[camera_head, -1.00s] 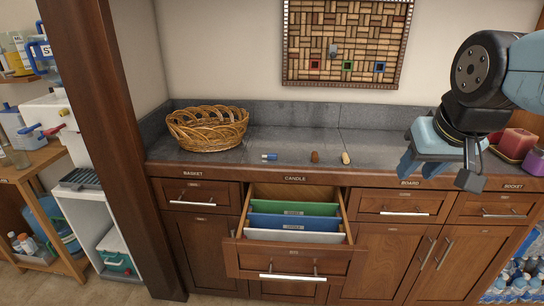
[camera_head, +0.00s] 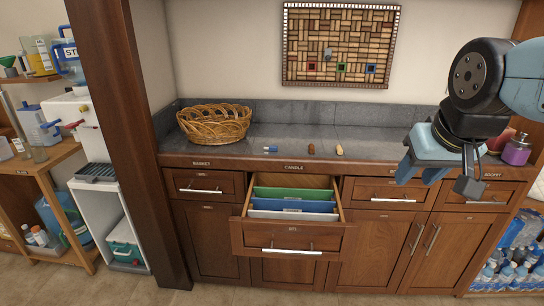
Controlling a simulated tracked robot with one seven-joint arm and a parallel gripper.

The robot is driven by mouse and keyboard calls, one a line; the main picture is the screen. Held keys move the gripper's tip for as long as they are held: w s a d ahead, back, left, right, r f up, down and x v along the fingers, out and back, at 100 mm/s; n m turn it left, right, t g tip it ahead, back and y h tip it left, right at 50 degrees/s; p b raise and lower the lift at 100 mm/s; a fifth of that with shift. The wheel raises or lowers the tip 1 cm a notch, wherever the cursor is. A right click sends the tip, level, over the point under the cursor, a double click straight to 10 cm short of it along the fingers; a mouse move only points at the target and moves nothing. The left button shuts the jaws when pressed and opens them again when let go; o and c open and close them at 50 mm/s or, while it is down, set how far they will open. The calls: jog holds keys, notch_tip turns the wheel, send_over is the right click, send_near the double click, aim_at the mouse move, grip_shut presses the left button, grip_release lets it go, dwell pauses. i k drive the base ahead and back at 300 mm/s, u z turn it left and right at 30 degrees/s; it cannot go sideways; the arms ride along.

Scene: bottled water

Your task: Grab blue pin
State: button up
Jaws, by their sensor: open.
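A small blue-and-white piece (camera_head: 270,149), which looks like the blue pin, lies on the grey counter just behind its front edge. A brown piece (camera_head: 311,149) and a tan piece (camera_head: 340,150) lie to its right, apart from it. My gripper (camera_head: 437,180) is at the right of the view, open and empty, in front of the counter. It is well to the right of the blue piece and touches none of the small pieces.
A wicker basket (camera_head: 214,124) stands on the counter at left. An open drawer (camera_head: 292,237) with green, blue and white folders juts out below the pieces. A cork board (camera_head: 340,45) hangs above.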

aim_at(270, 148)
jog(key=u, duration=0.3)
jog(key=i, duration=1.05)
